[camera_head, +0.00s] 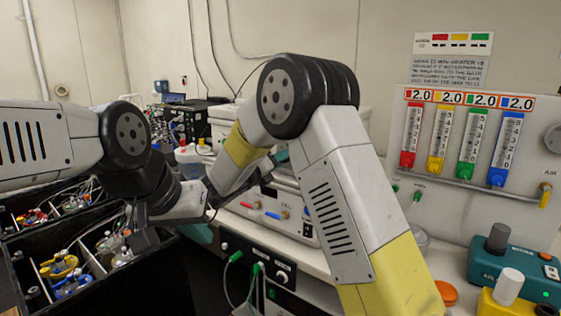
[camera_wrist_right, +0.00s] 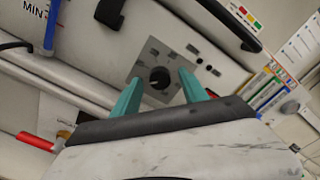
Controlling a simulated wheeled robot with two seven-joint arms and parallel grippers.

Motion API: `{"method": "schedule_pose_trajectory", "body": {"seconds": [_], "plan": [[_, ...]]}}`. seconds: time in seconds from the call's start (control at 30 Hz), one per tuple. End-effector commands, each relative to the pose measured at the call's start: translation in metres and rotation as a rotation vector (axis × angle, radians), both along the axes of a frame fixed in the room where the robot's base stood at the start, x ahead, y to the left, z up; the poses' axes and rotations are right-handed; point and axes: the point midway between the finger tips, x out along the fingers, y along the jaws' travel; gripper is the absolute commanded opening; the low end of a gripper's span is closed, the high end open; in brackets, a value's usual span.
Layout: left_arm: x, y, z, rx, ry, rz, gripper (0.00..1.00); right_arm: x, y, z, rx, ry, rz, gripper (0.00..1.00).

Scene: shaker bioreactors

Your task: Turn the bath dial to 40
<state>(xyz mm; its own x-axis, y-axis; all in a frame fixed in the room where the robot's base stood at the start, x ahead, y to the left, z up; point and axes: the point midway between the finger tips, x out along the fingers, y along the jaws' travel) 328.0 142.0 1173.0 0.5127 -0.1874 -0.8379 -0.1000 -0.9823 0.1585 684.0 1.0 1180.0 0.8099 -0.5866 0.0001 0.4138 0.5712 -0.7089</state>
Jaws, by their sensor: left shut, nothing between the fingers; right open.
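The bath dial (camera_wrist_right: 160,77) is a round black knob on a grey plate on the pale front of the apparatus in the right wrist view. Its setting is too small to read. My right gripper (camera_wrist_right: 160,92) is open, its two teal fingers reaching toward the dial, one to each side in the picture; I cannot tell whether they touch it. In the head view my right arm covers part of the bath (camera_head: 283,187), and I cannot make out the dial there. My left gripper (camera_head: 146,238) is shut and empty beside the black crate.
The black crate (camera_head: 150,272) with bottles and tubing stands at lower left. A flowmeter panel (camera_head: 437,180) with several coloured tubes is at right. A teal device (camera_head: 520,268) and an orange lid (camera_head: 445,293) sit at lower right. A red handle (camera_wrist_right: 35,141) shows in the wrist view.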

Motion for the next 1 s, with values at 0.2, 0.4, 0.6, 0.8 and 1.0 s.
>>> {"method": "schedule_pose_trajectory", "body": {"seconds": [0.2, 0.4, 0.6, 0.8, 1.0], "plan": [[0.0, 0.0, 0.0, 0.0, 0.0, 0.0, 0.0, -0.0003, 0.0001, 0.0, 0.0, 0.0, 0.0, 0.18], [0.0, 0.0, 0.0, 0.0, 0.0, 0.0, 0.0, -0.0004, 0.0001, 0.0, 0.001, 0.0, -0.001, 0.0], [0.0, 0.0, 0.0, 0.0, 0.0, 0.0, 0.0, -0.0004, 0.0004, -0.0001, 0.02, -0.014, -0.001, 0.0], [0.0, 0.0, 0.0, 0.0, 0.0, 0.0, 0.0, -0.0002, 0.0005, -0.0003, 0.092, -0.067, -0.001, 0.0], [0.0, 0.0, 0.0, 0.0, 0.0, 0.0, 0.0, 0.0, 0.0005, -0.0004, 0.22, -0.16, -0.001, 0.0]]}}
